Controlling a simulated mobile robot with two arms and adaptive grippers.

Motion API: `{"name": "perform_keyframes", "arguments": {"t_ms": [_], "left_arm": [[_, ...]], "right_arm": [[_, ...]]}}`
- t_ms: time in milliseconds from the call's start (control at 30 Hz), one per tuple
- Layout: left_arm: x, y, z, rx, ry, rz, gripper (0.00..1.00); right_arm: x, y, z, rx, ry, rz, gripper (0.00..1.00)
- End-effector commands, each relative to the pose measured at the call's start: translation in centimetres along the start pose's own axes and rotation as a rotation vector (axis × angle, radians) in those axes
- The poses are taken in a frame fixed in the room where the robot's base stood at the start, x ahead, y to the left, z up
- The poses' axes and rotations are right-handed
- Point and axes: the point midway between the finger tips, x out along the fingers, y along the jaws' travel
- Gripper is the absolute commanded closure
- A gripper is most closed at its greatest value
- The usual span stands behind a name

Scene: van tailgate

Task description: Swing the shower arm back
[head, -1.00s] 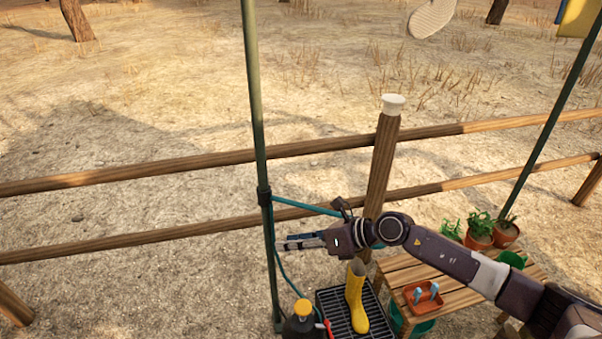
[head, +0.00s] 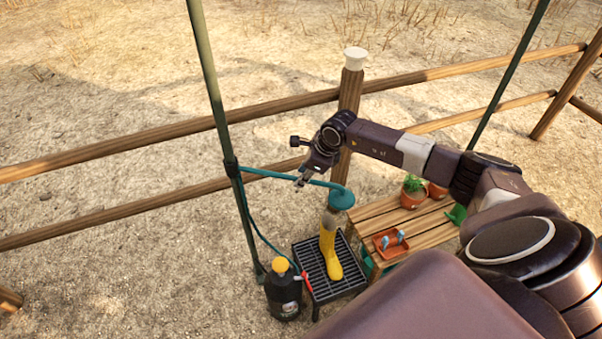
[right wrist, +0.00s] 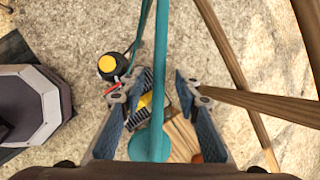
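The teal shower arm (head: 270,174) reaches right from a collar on the green pole (head: 213,95). It ends in a round teal shower head (head: 341,197), which hangs above a yellow boot (head: 330,254) on a black grate (head: 309,263). My right gripper (head: 301,184) points down at the outer half of the shower arm. In the right wrist view its fingers (right wrist: 154,88) are spread, with the shower arm (right wrist: 161,60) running between them and gaps on both sides. The shower head (right wrist: 150,145) shows near the bottom there. My left gripper is out of view.
A slatted wooden bench (head: 428,222) with potted plants (head: 412,190) and a terracotta tray (head: 390,243) is on the right. A wooden rail fence (head: 285,105) runs behind.

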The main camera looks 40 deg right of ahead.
Motion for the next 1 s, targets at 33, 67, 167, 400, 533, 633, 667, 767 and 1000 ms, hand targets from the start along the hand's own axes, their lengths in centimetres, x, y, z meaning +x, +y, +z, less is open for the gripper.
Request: {"name": "perform_keyframes", "arguments": {"t_ms": [33, 67, 167, 400, 533, 633, 667, 767, 1000], "left_arm": [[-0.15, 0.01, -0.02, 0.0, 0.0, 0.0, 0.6], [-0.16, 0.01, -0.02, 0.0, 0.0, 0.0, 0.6], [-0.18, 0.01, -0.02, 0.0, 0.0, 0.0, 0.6], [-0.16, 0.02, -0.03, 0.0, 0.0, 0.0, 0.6], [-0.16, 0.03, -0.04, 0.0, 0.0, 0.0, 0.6], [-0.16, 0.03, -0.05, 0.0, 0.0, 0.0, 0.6], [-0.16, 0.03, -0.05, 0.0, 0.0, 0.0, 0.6], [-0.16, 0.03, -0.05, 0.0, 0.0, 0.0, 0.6], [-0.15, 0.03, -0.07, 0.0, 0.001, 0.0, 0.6]], "right_arm": [[0.29, 0.02, 0.04, 0.0, 0.0, 0.001, 0.7], [0.44, 0.05, 0.06, -0.001, 0.0, 0.001, 0.7], [0.72, 0.03, 0.04, -0.001, -0.001, 0.0, 0.7], [0.76, 0.02, 0.04, -0.001, -0.001, 0.0, 0.71], [0.74, 0.03, 0.04, 0.0, -0.001, 0.0, 0.85], [0.73, 0.03, 0.05, 0.0, -0.001, 0.0, 0.96], [0.73, 0.02, 0.05, 0.0, -0.001, 0.0, 1.0], [0.72, 0.02, 0.05, 0.0, -0.001, 0.0, 1.0], [0.71, 0.01, 0.05, 0.0, -0.002, 0.0, 1.0]]}}
